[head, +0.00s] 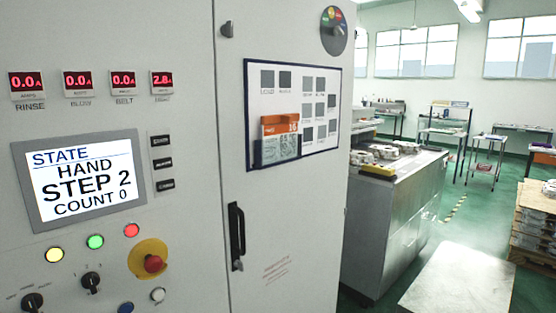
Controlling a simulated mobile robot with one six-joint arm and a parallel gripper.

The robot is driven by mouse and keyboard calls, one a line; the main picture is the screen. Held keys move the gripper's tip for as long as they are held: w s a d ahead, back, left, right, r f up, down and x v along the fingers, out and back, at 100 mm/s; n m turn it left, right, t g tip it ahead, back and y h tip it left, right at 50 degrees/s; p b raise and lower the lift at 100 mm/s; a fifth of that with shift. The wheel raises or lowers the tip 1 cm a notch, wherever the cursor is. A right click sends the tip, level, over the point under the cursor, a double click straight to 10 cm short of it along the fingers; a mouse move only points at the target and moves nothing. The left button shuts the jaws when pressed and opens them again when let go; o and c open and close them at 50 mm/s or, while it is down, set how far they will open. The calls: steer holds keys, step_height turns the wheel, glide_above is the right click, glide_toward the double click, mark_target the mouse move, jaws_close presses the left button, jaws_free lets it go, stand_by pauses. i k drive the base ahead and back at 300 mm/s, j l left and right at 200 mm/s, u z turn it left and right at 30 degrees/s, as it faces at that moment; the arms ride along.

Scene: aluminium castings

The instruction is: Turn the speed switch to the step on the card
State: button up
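A card with an orange top (281,138) sits in a holder on the cabinet door's white board. A number shows on its orange part, but the print is too small to read surely. Two black rotary switches are low on the left panel: one (90,282) below the green lamp, one (32,302) at the bottom left corner. I cannot tell which is the speed switch; their labels are unreadable. The display (82,180) reads STATE, HAND, STEP 2, COUNT 0. My gripper is not in view.
A red emergency button (153,263) on a yellow disc stands right of the switches. Yellow, green and red lamps (95,242) are above. A black door handle (236,235) sticks out. A metal bench (395,205) with castings stands right; green floor lies beyond.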

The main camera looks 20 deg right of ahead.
mark_target(89, 280)
steer(key=j+z, duration=0.1)
steer(key=j, duration=0.3)
steer(key=k+j+z, duration=0.15)
steer(key=j, duration=0.25)
steer(key=j+z, duration=0.1)
steer(key=j, duration=0.35)
steer(key=k, duration=0.05)
